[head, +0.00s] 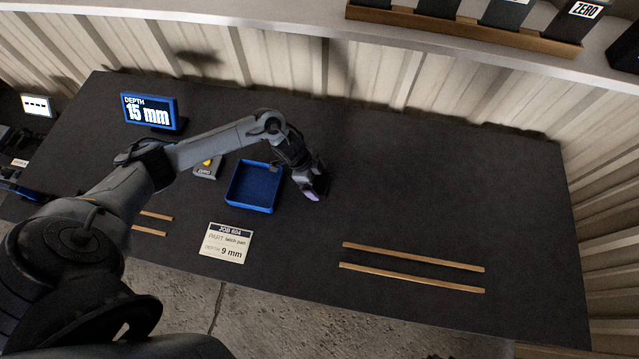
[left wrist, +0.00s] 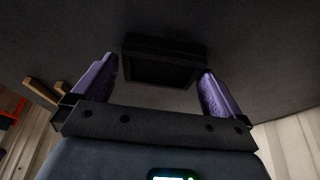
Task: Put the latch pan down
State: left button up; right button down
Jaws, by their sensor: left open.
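My left gripper (head: 312,192) is low over the dark table, just right of the blue tray. In the left wrist view its purple fingers (left wrist: 158,72) are spread apart. A dark, shallow, square-edged piece, apparently the latch pan (left wrist: 165,47), lies beyond and between the fingertips, with gaps at both sides. It looks at or near the table surface, but contact is hard to tell. In the head view it cannot be made out against the dark table. The job card (head: 226,243) reads latch pan, depth 9 mm. My right gripper is not in view.
The blue tray (head: 231,203) looks empty. A display (head: 150,112) reads DEPTH 15 mm. Two wooden strips (head: 412,256) lie at front right, two shorter ones (head: 155,216) at left. The table's right half is mostly clear.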

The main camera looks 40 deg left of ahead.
pick_arm(q)
jog(key=shift+w+d+f, duration=0.15)
jog(key=shift+f, duration=0.3)
jog(key=c, duration=1.1)
jog(key=shift+o, duration=0.2)
jog(key=shift+r, duration=0.1)
